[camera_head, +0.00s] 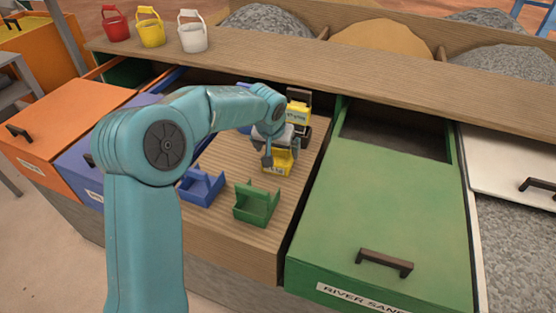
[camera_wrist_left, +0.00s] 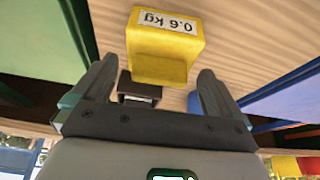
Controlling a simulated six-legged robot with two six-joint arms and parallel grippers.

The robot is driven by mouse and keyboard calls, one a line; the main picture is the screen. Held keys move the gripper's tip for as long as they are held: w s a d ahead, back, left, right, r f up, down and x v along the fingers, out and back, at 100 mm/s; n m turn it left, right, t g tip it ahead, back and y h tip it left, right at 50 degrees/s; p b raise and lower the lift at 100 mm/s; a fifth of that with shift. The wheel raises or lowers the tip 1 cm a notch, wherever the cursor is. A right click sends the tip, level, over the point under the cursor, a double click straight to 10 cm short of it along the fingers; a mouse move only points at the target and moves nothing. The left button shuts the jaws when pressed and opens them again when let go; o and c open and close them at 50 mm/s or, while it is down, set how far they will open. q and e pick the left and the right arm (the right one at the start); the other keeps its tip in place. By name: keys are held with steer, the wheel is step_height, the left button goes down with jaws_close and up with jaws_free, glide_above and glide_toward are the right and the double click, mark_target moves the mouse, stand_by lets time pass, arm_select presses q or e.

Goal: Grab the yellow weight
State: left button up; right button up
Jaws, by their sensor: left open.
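The yellow weight (camera_wrist_left: 163,38) is a yellow block with a white "0.6 kg" label, upside down in the left wrist view. It stands on the wooden surface, just beyond the gap between the two dark fingers. In the head view a yellow piece (camera_head: 277,161) with a pale label lies under my left gripper (camera_head: 282,146), partly hidden by it. My left gripper is open with nothing held; it also shows in the left wrist view (camera_wrist_left: 155,85). I cannot tell whether the fingers touch the weight. My right gripper is not in view.
A dark block (camera_wrist_left: 138,91) is close to one finger. Another yellow labelled object (camera_head: 297,113) stands behind the gripper. A blue holder (camera_head: 203,186) and a green holder (camera_head: 257,203) stand in front. The green drawer (camera_head: 385,205) is at right; buckets (camera_head: 192,35) are on the back ledge.

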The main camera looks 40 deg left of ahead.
mark_target(278, 152)
arm_select(q)
steer(key=x, duration=0.3)
steer(key=shift+w+f, duration=0.1)
steer(key=shift+f, duration=0.1)
steer(key=shift+r, duration=0.15)
steer(key=c, duration=1.3)
